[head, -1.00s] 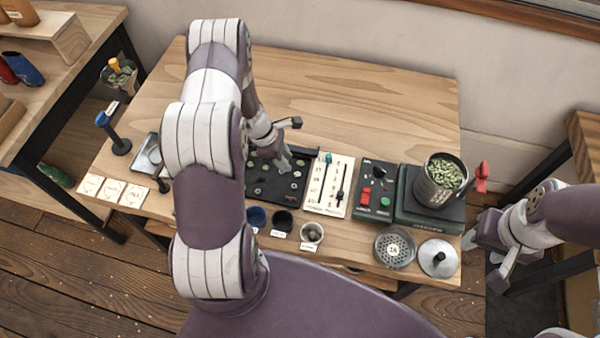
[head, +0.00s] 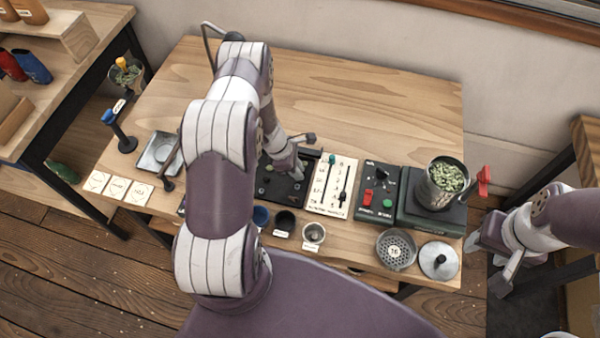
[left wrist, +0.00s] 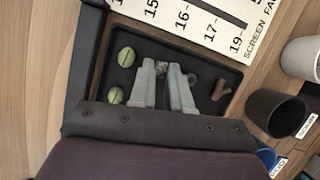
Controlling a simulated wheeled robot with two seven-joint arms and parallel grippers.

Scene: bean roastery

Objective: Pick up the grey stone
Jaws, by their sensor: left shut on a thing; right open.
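The grey stone (left wrist: 162,67) is small and mostly hidden between the fingertips of my left gripper (left wrist: 163,75) in the left wrist view. The gripper is shut on it, low over the black tray (left wrist: 205,57). I cannot tell whether the stone still touches the tray floor. In the head view my left gripper (head: 293,172) is over the same tray, and the stone cannot be made out. My right gripper (head: 494,262) is open and empty, off the table's right end.
Two green beans (left wrist: 126,57) lie left of the fingers and a brown twig-like piece (left wrist: 221,89) lies right. A screen-size card (head: 332,186) adjoins the tray. Small cups (head: 313,233) stand at the front edge. A scale (head: 430,212) holds a bean-filled can (head: 445,185). The table's back is clear.

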